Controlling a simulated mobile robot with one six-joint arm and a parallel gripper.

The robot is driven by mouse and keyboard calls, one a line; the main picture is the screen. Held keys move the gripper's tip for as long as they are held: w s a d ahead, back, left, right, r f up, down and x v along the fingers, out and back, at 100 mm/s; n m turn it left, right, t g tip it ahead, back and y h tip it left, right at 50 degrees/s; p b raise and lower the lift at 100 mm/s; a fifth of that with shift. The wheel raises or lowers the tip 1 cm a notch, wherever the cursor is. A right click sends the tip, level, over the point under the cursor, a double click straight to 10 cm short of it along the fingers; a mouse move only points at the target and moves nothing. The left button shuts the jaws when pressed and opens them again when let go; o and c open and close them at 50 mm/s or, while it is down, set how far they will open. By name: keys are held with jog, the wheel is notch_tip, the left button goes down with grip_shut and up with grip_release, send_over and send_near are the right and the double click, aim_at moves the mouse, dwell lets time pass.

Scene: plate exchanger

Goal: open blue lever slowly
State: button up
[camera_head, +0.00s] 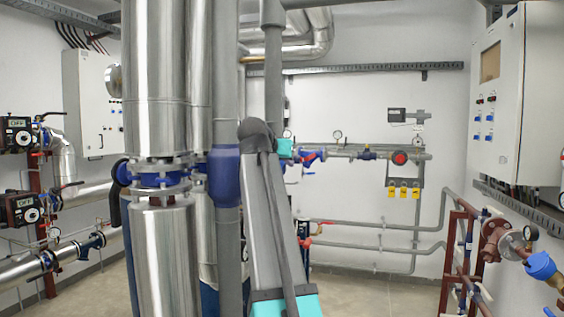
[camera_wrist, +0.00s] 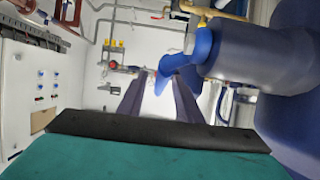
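The blue lever (camera_wrist: 202,47) is large in the wrist view, right of centre. It is bent, and its narrow end reaches down toward the space between my fingertips. My gripper (camera_wrist: 158,80) is open, with its two dark fingers apart. The lever's end appears between or just beyond the fingertips; I cannot tell whether they touch. My fingers cannot be made out there.
A thick dark-blue pipe body (camera_wrist: 250,50) stands close on the right of the wrist view. In the head view, large silver pipes (camera_head: 157,80) are left of my arm. A red-brown frame (camera_head: 462,260) and a white cabinet (camera_head: 500,95) are at right. Floor shows between.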

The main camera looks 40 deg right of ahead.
jog(key=shift+c, duration=0.4)
grip_shut()
